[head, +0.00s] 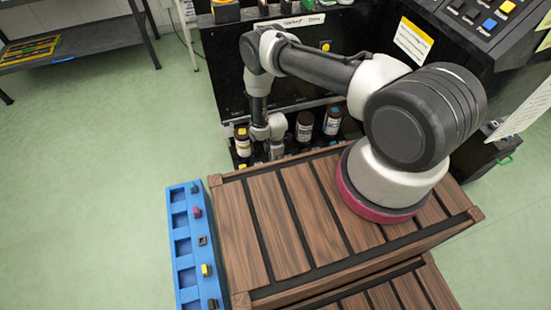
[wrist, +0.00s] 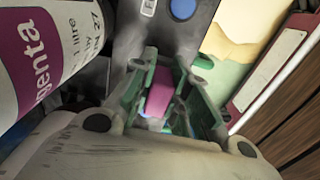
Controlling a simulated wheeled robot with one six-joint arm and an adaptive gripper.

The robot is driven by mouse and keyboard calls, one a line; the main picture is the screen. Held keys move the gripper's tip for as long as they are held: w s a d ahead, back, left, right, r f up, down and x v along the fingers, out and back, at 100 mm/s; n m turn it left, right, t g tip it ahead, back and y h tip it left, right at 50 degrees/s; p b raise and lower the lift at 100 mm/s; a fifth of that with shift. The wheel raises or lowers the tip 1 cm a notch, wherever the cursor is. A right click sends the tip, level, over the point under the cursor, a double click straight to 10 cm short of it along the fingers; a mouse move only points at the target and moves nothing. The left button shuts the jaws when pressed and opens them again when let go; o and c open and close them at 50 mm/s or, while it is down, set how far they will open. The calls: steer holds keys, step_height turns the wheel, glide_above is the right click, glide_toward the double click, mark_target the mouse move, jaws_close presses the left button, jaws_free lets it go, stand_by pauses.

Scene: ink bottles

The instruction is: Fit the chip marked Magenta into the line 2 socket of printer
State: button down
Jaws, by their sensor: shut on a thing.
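My gripper (wrist: 160,100) is shut on a pink chip (wrist: 158,92), which sits between its fingers in the wrist view. Any mark on the chip is not readable. In the head view my gripper (head: 276,152) reaches down in front of the black printer (head: 285,75), among the bottles, and the chip cannot be made out. A bottle whose label ends in "genta" (wrist: 40,50) stands close to the left of my gripper in the wrist view. The line 2 socket cannot be made out; the fingers cover what lies below.
Ink bottles stand close by: a yellow-labelled one (head: 242,142) at left, others (head: 305,126) (head: 333,121) at right. A dark panel with a blue round part (wrist: 183,9) is ahead. A blue rack (head: 181,220) with several small chips hangs beside the wooden deck (head: 290,215).

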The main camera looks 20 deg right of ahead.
steer(key=c, duration=2.2)
jaws_free()
steer(key=shift+s+f, duration=0.1)
steer(key=shift+f, duration=0.55)
steer(key=o, duration=0.7)
steer(key=shift+o, duration=1.3)
steer(key=shift+f, duration=0.25)
steer(key=shift+a, duration=0.1)
steer(key=shift+w+r, duration=0.1)
steer(key=shift+w, duration=0.1)
steer(key=shift+r, duration=0.8)
steer(key=shift+s+r, duration=0.1)
steer(key=shift+r, duration=2.6)
